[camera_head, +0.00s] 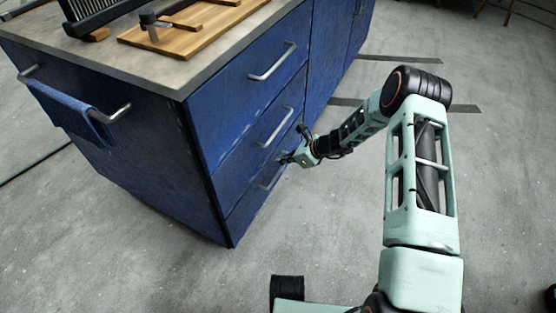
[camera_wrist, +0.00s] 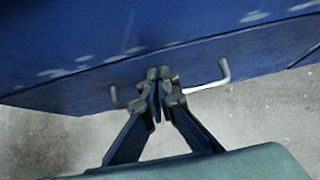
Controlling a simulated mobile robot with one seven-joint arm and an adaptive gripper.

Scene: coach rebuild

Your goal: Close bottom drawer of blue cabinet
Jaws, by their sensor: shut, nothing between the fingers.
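The blue cabinet (camera_head: 130,160) stands at the left in the head view, with three stacked drawers on the side facing my arm. The bottom drawer (camera_head: 243,211) has a silver bar handle (camera_head: 273,178) and looks about flush with the cabinet front; a small gap cannot be ruled out. My gripper (camera_head: 284,158) is shut and empty, at the bottom drawer's front near its handle. In the wrist view my gripper (camera_wrist: 158,76) has its fingertips together in front of the handle (camera_wrist: 224,72), hiding its middle. Whether the tips touch the handle or drawer front cannot be told.
The upper drawers have handles (camera_head: 272,62) sticking out above my gripper. A blue towel (camera_head: 70,112) hangs on a side rail. The countertop (camera_head: 190,72) carries a wooden board (camera_head: 200,35) and a dark rack (camera_head: 95,14). The grey floor (camera_head: 330,230) near the cabinet is clear.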

